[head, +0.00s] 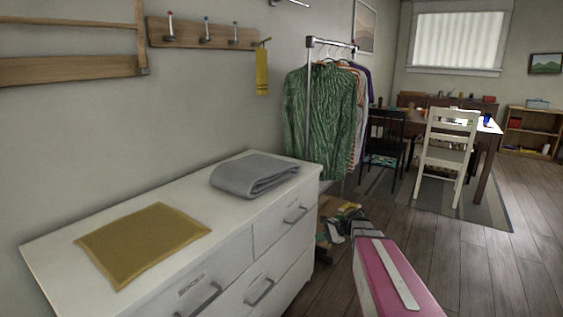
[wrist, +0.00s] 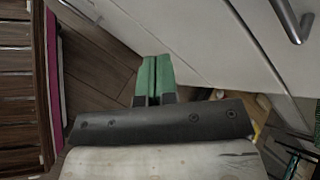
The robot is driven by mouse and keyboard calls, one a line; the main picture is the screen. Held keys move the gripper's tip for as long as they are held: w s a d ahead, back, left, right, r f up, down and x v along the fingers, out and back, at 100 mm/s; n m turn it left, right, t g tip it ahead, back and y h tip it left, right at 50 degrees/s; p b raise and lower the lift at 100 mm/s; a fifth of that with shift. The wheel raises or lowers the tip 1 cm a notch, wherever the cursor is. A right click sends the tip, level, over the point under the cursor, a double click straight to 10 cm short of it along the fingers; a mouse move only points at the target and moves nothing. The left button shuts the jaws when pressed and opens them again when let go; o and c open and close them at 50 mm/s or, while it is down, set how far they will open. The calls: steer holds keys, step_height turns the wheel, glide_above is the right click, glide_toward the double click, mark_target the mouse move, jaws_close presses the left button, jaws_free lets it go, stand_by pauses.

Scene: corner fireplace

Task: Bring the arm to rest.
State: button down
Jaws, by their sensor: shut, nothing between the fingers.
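My gripper shows in the wrist view, where its two green fingers (wrist: 153,80) lie side by side, shut, with nothing between them. The fingers are over the dark wooden floor, apart from the white front of the dresser (wrist: 245,40) at right. In the head view I cannot clearly make out the fingertips among the cluttered shapes beside the dresser's right end.
The white dresser (head: 50,245) bears a mustard cloth (head: 143,243) and a folded grey cloth (head: 253,174). A clothes rack (head: 309,90) stands behind it. A pink-and-white shape (head: 372,272) fills the lower edge. The wooden floor (head: 500,270) at right is clear.

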steer(key=s+d+f+n+g+h, duration=0.1)
steer(key=s+f+n+h, duration=0.1)
steer(key=s+n+h, duration=0.3)
steer(key=s+f+n+g+h, duration=0.2)
steer(key=s+n+h, duration=0.2)
steer(key=s+n, duration=0.4)
steer(key=s, duration=0.4)
steer(key=shift+d+n+h, duration=0.4)
